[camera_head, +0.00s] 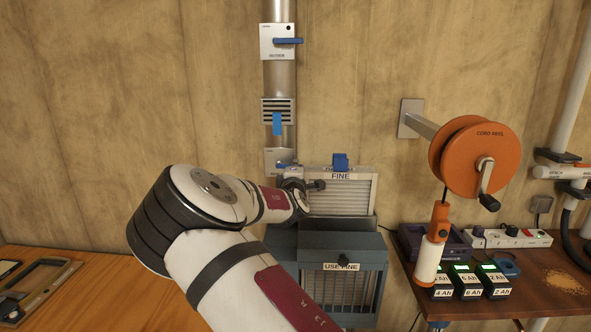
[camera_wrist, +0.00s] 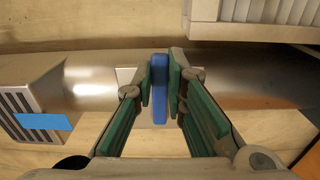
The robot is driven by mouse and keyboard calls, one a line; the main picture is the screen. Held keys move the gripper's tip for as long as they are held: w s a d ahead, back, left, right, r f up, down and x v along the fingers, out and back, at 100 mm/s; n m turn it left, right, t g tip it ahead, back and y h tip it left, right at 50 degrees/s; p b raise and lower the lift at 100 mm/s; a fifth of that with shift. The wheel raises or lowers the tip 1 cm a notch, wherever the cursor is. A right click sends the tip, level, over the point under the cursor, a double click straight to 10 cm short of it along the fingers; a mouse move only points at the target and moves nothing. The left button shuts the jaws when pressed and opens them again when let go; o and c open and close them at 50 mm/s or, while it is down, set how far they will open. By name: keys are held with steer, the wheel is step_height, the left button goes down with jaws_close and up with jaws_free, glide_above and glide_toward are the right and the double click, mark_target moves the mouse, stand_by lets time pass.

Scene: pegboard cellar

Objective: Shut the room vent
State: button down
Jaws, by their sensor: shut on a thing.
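A vertical metal duct (camera_head: 281,80) runs up the wall in the head view. A louvred vent (camera_head: 277,112) with a blue strip sits on it; the vent also shows at the left of the wrist view (camera_wrist: 36,108). Below it is a pale gate plate with a blue lever (camera_wrist: 159,90). My gripper (camera_wrist: 160,75) is shut on this lever, with a finger on each side. In the head view my arm partly hides the lower plate and lever. A second plate (camera_head: 272,41) with a blue lever (camera_head: 288,41) pointing right is higher up.
A pleated filter marked FINE (camera_head: 342,193) stands in a grey unit (camera_head: 341,250) right beside my gripper. An orange cord reel (camera_head: 472,157) juts from the wall at the right, above a bench (camera_head: 480,312) with battery packs. The left bench (camera_head: 100,290) holds a tray.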

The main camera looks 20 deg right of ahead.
steer(key=c, duration=1.6)
jaws_free()
steer(key=v, duration=1.2)
